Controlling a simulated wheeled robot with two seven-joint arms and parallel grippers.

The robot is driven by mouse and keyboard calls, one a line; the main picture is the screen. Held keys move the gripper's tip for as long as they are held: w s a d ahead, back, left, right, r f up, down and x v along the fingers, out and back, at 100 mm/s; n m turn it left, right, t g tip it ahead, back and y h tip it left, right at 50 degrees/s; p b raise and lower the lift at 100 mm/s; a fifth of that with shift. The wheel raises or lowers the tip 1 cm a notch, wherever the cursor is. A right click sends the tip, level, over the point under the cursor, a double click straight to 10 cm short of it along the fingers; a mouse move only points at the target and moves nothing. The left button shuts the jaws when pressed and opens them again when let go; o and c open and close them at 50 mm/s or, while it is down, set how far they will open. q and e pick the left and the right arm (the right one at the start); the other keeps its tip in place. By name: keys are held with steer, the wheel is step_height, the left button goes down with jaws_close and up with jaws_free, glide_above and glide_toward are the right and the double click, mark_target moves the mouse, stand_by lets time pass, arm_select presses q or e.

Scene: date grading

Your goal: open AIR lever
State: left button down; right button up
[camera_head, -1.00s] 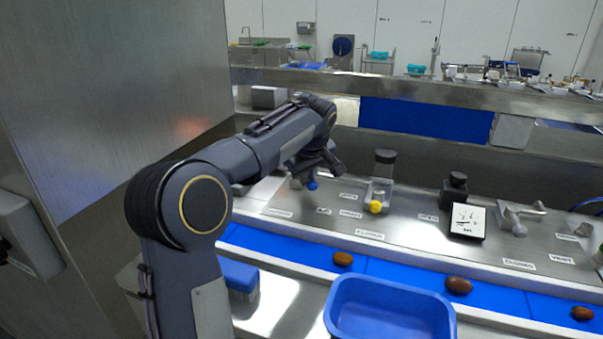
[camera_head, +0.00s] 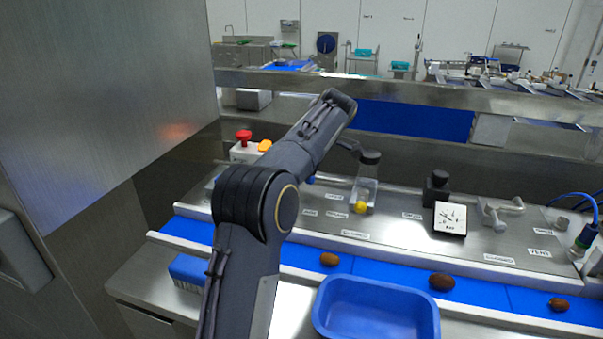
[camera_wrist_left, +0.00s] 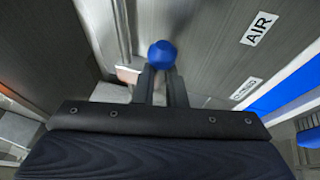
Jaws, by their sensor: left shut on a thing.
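The AIR lever's blue ball knob (camera_wrist_left: 162,54) shows in the left wrist view, at the tips of my left gripper (camera_wrist_left: 161,78). The two dark fingers are shut on it. The AIR label (camera_wrist_left: 259,28) is on the steel panel to the right of the knob. In the head view a small part of the blue knob (camera_head: 311,180) shows beside my left forearm, which hides most of the gripper and the lever. The lever's shaft and exact angle cannot be made out. My right gripper is not in view.
A red button (camera_head: 243,135) stands behind my left arm. A clear container with a black cap (camera_head: 370,158), a gauge (camera_head: 450,217) and a grey metal handle (camera_head: 491,212) stand to the right on the panel. A blue tray (camera_head: 322,319) and a blue belt (camera_head: 392,273) with dates lie in front.

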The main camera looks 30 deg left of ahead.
arm_select(q)
steer(key=shift+w+d+f, duration=0.15)
steer(key=shift+d+f, duration=0.25)
steer(key=shift+d, duration=0.05)
steer(key=c, duration=1.6)
jaws_free()
steer(key=shift+o, duration=1.4)
steer(key=shift+w+d+r, duration=0.1)
steer(key=shift+w, duration=0.1)
steer(key=shift+s+a+r, duration=0.15)
steer(key=shift+a+r, duration=0.05)
steer(key=shift+r, duration=0.05)
steer(key=v, duration=0.7)
steer(key=shift+d+r, duration=0.15)
steer(key=shift+r, duration=0.05)
